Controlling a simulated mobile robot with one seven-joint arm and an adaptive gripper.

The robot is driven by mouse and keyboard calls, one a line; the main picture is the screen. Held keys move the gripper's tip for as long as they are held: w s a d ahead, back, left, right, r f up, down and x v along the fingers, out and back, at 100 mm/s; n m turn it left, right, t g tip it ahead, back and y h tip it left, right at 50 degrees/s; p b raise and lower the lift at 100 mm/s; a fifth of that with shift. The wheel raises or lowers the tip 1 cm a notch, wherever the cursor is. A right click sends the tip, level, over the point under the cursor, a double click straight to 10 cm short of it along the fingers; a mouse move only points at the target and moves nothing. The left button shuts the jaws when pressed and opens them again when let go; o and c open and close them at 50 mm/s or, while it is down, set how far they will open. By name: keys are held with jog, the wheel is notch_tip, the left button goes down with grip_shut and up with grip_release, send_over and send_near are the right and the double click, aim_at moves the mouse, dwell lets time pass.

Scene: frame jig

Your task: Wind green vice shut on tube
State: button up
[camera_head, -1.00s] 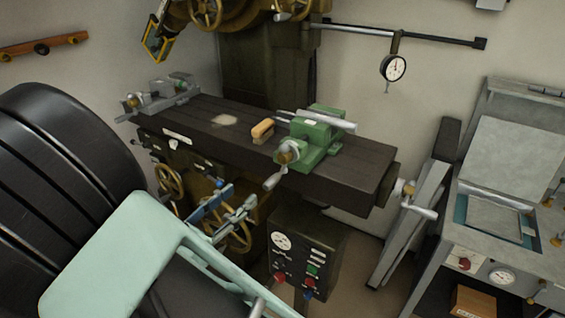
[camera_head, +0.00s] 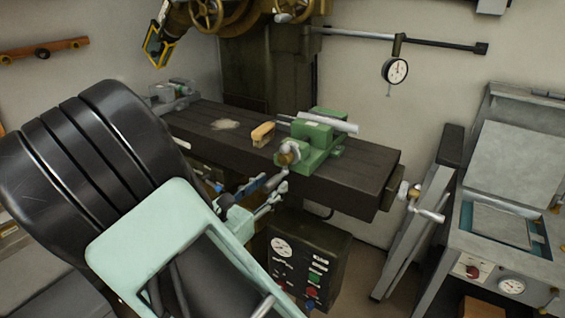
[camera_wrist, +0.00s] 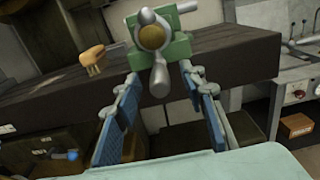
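The green vice (camera_head: 312,137) is mounted on the dark machine table. A pale grey tube (camera_head: 335,124) lies at its jaws; I cannot tell how tightly they close on it. The vice's crank has a brass hub (camera_head: 287,157), and its grey handle (camera_wrist: 158,82) points down in the wrist view. My gripper (camera_head: 264,190) is open just in front of the crank. In the wrist view its two blue-padded fingers (camera_wrist: 160,78) stand on either side of the handle, with visible gaps. The vice body (camera_wrist: 178,48) is just beyond them.
A wooden-handled brush (camera_head: 262,133) lies on the table (camera_head: 345,172) left of the vice. A grey vice (camera_head: 174,97) stands at the table's far left end. A table crank (camera_head: 424,212) sticks out at the right end. A dial gauge (camera_head: 396,70) hangs above.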

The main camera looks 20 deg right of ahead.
jog(key=shift+w+d, duration=0.2)
jog(key=shift+d, duration=0.05)
dwell(0.6)
grip_shut()
dwell(0.4)
